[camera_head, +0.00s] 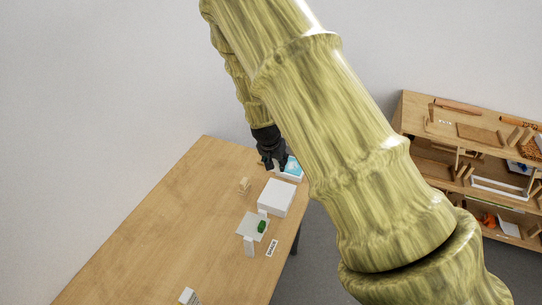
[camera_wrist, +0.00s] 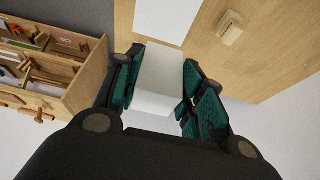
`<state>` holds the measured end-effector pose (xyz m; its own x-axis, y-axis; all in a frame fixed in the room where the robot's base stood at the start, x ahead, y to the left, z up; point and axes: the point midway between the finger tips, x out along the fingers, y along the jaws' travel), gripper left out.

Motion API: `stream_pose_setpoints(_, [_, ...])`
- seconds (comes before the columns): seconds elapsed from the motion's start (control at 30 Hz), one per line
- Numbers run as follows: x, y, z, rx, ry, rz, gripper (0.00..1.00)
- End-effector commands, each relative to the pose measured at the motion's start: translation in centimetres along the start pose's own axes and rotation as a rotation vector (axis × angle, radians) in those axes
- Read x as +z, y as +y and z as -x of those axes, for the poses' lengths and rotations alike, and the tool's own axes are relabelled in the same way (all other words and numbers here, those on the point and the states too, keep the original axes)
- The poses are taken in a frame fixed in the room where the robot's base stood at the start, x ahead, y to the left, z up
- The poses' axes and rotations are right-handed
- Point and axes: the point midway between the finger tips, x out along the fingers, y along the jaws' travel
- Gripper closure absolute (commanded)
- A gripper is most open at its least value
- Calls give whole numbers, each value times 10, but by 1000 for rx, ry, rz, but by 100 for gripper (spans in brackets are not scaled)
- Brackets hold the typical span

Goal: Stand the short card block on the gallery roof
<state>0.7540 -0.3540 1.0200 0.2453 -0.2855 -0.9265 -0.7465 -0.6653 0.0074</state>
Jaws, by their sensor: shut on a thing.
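A large white box-shaped block (camera_head: 277,197) sits on the table just nearer than my gripper. Nearer still is a small model with a flat pale roof (camera_head: 252,226) on white supports. I cannot tell for sure which of these is the gallery.
A wooden shelf (camera_head: 470,150) stands right.

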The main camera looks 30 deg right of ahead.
Motion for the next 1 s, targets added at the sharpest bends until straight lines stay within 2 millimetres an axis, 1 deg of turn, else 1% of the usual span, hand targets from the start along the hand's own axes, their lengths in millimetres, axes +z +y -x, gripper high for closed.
stream_pose_setpoints(0.13, [0, 1, 2, -2, 2, -1, 71])
stream_pose_setpoints(0.37, [-2, -6, -6, 5, -4, 2, 71])
stream_pose_setpoints(1.0, [14, -8, -48, 7, -7, 2, 71])
